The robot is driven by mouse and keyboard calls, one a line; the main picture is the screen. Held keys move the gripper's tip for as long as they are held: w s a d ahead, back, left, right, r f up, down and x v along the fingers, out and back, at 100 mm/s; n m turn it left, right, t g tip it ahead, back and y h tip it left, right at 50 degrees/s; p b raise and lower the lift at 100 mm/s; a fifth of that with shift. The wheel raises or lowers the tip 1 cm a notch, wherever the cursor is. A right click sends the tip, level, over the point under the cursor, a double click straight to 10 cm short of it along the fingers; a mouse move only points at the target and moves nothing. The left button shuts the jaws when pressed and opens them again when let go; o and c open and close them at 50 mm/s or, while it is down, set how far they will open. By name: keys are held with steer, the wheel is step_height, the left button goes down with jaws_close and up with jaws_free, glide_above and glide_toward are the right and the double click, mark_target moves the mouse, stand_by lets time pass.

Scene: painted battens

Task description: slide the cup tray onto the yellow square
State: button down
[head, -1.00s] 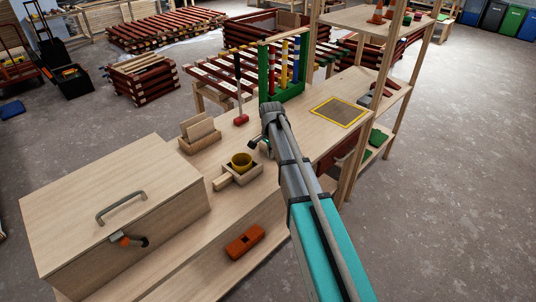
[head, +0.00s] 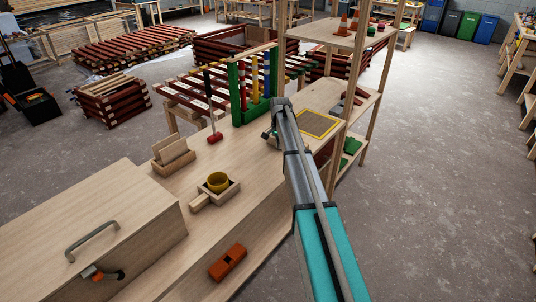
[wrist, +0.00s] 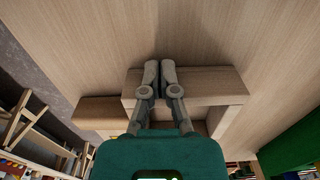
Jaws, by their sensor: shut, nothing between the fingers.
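The cup tray (head: 234,190) is a small pale wooden tray with a stub handle at its lower left. The yellow square (head: 318,124) is a yellow outline around a brownish patch, farther back and right on the bench. My gripper (head: 270,138) is between them, right of and apart from the tray. In the wrist view my gripper (wrist: 160,68) has its fingers together and empty, over a wooden frame-like piece (wrist: 210,82). I cannot tell which object that is; no cup shows there.
A green rack with coloured posts (head: 238,95) stands behind my gripper. A red-headed mallet (head: 214,137) and a slotted wooden holder (head: 172,156) are left of it. A large handled box (head: 130,205) fills the near left. An orange block (head: 228,262) lies on the lower ledge. Shelf posts rise beside the yellow square.

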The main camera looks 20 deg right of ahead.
mark_target(304, 129)
steer(key=w+d, duration=0.4)
steer(key=d, duration=0.2)
steer(key=w+d, duration=0.4)
steer(key=d, duration=0.1)
steer(key=w+d, duration=0.5)
steer(key=d, duration=0.1)
steer(key=shift+d, duration=0.35)
steer(key=shift+s+a, duration=0.1)
steer(key=shift+a, duration=0.05)
steer(key=shift+s+a, duration=0.25)
steer(key=shift+a, duration=0.15)
steer(key=shift+s+a, duration=1)
steer(key=shift+a, duration=0.2)
steer(key=shift+r+p, duration=0.55)
steer(key=shift+r, duration=0.05)
step_height(304, 129, up, 9)
steer(key=p, duration=0.9)
steer(key=shift+f, duration=0.15)
